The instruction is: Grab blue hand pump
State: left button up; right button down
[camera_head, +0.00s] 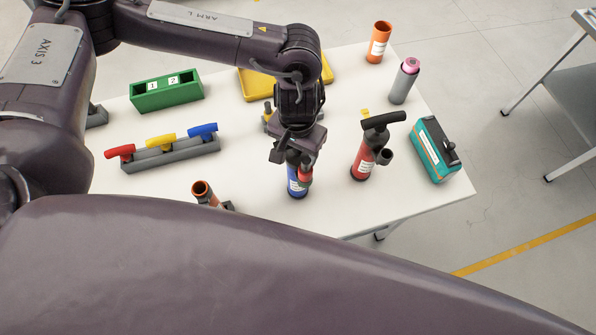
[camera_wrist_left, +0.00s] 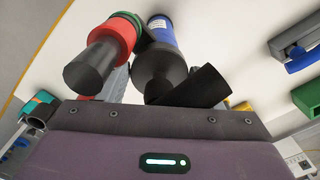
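The blue hand pump (camera_head: 297,186) stands upright near the front middle of the white table. A red part (camera_head: 305,174) shows at its side. My left gripper (camera_head: 298,156) is directly above the pump and hides its top and handle. In the left wrist view, the blue body (camera_wrist_left: 162,30), its black top and a black handle (camera_wrist_left: 205,87) are close in front of the gripper. A red cylinder with a green ring (camera_wrist_left: 112,38) is beside them. Whether the fingers grip the handle cannot be told. My right gripper is not in view.
A red hand pump (camera_head: 362,160) stands to the right, with a teal box (camera_head: 434,150) beyond it. A grey rack with coloured handles (camera_head: 170,153) and a green box (camera_head: 168,95) are at left. An orange-topped cylinder (camera_head: 203,192) is near the front edge.

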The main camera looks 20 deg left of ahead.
pick_arm(q)
jog(key=c, duration=1.2)
jog(key=shift+o, duration=0.2)
jog(key=shift+r, duration=0.1)
